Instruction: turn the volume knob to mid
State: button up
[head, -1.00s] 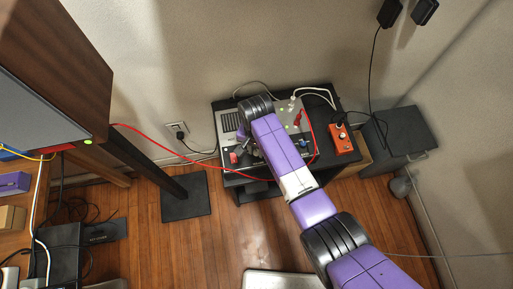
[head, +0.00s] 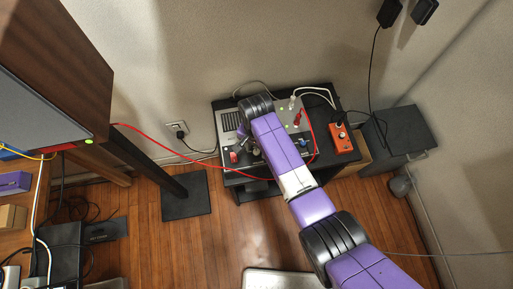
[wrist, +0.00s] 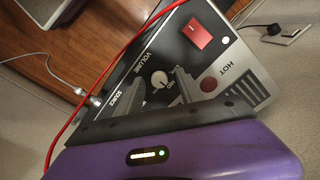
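The volume knob (wrist: 159,79) is a small pale round knob on a dark panel, beside the printed word VOLUME in the wrist view. A short label by it appears to read MID; the exact pointer direction is too small to tell. My gripper (wrist: 160,84) is open, with one grey finger on each side of the knob as seen from the wrist. Whether the fingers touch it I cannot tell. In the head view the grey and black device (head: 228,122) stands on a black table, and my arm hides the knob.
A red cable (head: 190,162) hangs across the table's front. An orange box (head: 340,138) stands on the right. A dark cabinet (head: 405,135) stands beyond the table.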

aim_at(257, 151)
notch_tip(257, 151, up, 8)
jog(key=shift+f, duration=0.15)
dwell(0.5)
dwell(0.4)
